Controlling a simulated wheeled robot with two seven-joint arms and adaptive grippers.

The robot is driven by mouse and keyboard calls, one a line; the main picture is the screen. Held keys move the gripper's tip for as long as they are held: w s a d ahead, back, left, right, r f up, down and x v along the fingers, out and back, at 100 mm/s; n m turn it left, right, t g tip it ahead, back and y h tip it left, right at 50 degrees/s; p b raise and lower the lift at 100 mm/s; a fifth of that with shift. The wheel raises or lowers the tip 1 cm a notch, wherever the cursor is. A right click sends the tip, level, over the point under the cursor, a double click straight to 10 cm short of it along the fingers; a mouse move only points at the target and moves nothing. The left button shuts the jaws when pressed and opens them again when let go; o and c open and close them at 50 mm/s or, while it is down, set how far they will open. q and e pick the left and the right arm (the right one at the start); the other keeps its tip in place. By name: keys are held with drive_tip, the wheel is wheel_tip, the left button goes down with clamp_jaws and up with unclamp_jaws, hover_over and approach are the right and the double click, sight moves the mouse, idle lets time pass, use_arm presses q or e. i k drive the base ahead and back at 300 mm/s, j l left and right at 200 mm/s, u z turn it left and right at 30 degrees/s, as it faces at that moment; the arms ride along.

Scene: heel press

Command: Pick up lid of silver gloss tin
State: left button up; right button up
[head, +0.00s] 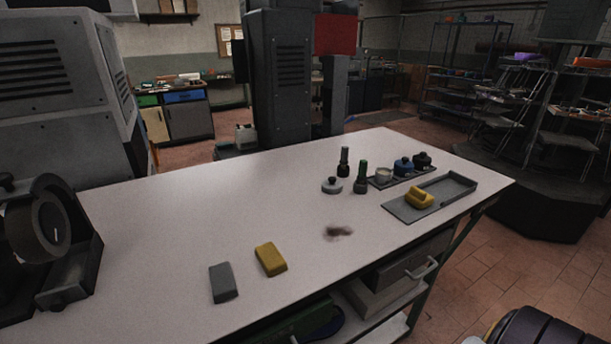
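A round silver lid with a dark knob (332,185) lies on the white table, apart from the tins. The silver gloss tin (383,176) looks open-topped and stands at the left end of a narrow dark tray (379,184). A blue tin (403,166) and a black tin (422,160) stand beside it in the same tray, each with a knob on top.
Two dark, green-topped bottles (344,162) (361,177) stand close to the lid. A shallow grey tray (458,185) holds a yellow object (419,197). Grey (223,283) and yellow (271,259) blocks lie nearer.

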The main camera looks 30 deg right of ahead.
sight(331, 186)
drive_tip(key=z, duration=1.25)
